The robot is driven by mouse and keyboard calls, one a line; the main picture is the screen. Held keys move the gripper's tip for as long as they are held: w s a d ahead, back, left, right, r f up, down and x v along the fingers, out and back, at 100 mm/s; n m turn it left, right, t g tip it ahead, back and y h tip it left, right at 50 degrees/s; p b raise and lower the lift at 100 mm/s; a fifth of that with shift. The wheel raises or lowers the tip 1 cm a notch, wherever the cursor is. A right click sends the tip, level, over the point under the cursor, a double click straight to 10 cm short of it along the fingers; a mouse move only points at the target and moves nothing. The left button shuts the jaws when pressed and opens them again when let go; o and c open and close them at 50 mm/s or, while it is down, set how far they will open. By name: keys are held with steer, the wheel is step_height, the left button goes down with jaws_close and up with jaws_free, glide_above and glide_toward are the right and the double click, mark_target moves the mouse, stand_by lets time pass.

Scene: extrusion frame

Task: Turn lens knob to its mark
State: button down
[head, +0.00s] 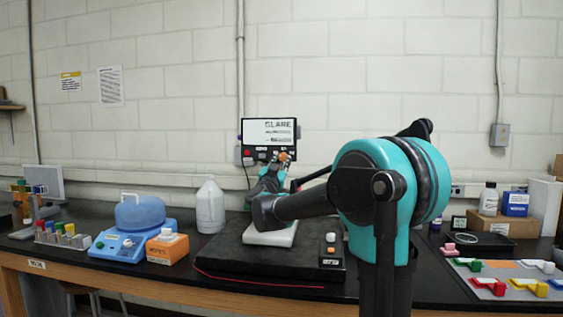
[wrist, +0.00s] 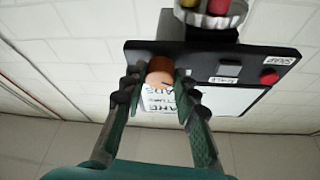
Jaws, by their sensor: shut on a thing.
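The lens knob (wrist: 160,72) is a round orange-brown knob on the black panel face in the wrist view. My gripper (wrist: 157,84) has one finger on each side of it and is shut on it. A dark line shows on the knob's pale face; I cannot tell whether it meets a mark. In the head view the knob (head: 283,156) shows as a small orange spot at the lower right of the black panel (head: 243,139), with my gripper (head: 279,166) just in front. The panel's white screen (head: 269,131) carries dark text, with "GLARE" at the top.
In the wrist view a red button (wrist: 269,76) and small white labels (wrist: 283,59) share the panel face. Below, a black slab (head: 240,262) bears a white block (head: 272,236). A white jug (head: 210,207) and a blue appliance (head: 143,215) stand left; coloured blocks (head: 497,287) lie right.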

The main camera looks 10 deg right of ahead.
steer(key=m+g+h, duration=0.1)
steer(key=m, duration=0.1)
steer(key=m+h, duration=0.1)
steer(key=m, duration=0.1)
steer(key=m+g, duration=0.1)
steer(key=m, duration=0.2)
steer(key=shift+a+r+g+h, duration=0.1)
steer(key=shift+a+g+h, duration=0.1)
steer(key=shift+g+h, duration=0.15)
steer(key=m+g, duration=0.1)
steer(key=m, duration=0.2)
steer(key=m+g+h, duration=0.1)
steer(key=m, duration=0.3)
steer(key=shift+r+m+g, duration=0.15)
steer(key=shift+m+g, duration=0.15)
steer(key=shift+g, duration=0.05)
steer(key=c, duration=1.2)
jaws_free()
steer(key=shift+a, duration=0.1)
steer(key=v, duration=1.2)
steer(key=shift+r, duration=0.15)
steer(key=shift+w, duration=0.1)
